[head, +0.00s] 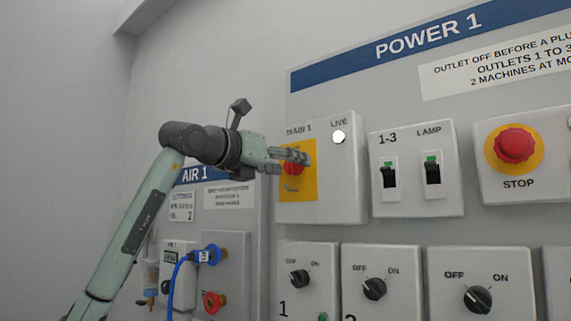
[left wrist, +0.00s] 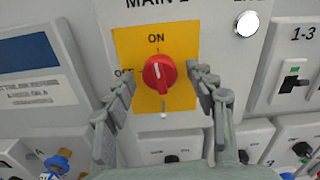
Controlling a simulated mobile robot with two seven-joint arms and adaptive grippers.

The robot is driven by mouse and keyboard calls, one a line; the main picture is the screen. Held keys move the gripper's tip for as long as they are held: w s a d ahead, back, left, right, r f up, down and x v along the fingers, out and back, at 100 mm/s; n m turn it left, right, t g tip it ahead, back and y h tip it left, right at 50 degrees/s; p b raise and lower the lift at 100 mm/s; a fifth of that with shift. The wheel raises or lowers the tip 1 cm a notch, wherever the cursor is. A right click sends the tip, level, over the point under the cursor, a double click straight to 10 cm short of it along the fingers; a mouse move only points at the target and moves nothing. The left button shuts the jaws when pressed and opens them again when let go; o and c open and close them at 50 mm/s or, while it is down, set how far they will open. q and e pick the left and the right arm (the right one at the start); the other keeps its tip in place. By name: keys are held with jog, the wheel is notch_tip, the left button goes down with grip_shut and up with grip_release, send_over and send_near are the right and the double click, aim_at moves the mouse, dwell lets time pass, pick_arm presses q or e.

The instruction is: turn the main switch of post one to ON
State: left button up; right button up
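The main switch is a red knob (left wrist: 159,73) on a yellow plate (left wrist: 180,100), on the box marked MAIN 1 (head: 342,180). In the left wrist view its white mark stands nearly upright, towards ON, with OFF at the left. In the head view the knob (head: 293,169) is partly hidden by my left gripper (head: 303,156). My left gripper's fingers stand open on both sides of the knob in the left wrist view (left wrist: 162,80), with gaps visible between them and it. The round LIVE lamp (head: 339,137) shows bright white. My right gripper is not in view.
Right of the box are a panel with two black breaker levers (head: 411,175) and a red STOP button (head: 515,145). Several black rotary switches (head: 374,288) sit below. The AIR 1 panel (head: 230,215) with a blue hose (head: 178,275) is at lower left.

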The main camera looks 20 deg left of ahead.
pick_arm(q)
jog(key=c, duration=1.1)
jog(key=shift+o, duration=0.2)
jog(key=shift+m, duration=0.8)
jog(key=o, duration=1.2)
jog(key=shift+c, duration=0.2)
jog(key=v, duration=1.2)
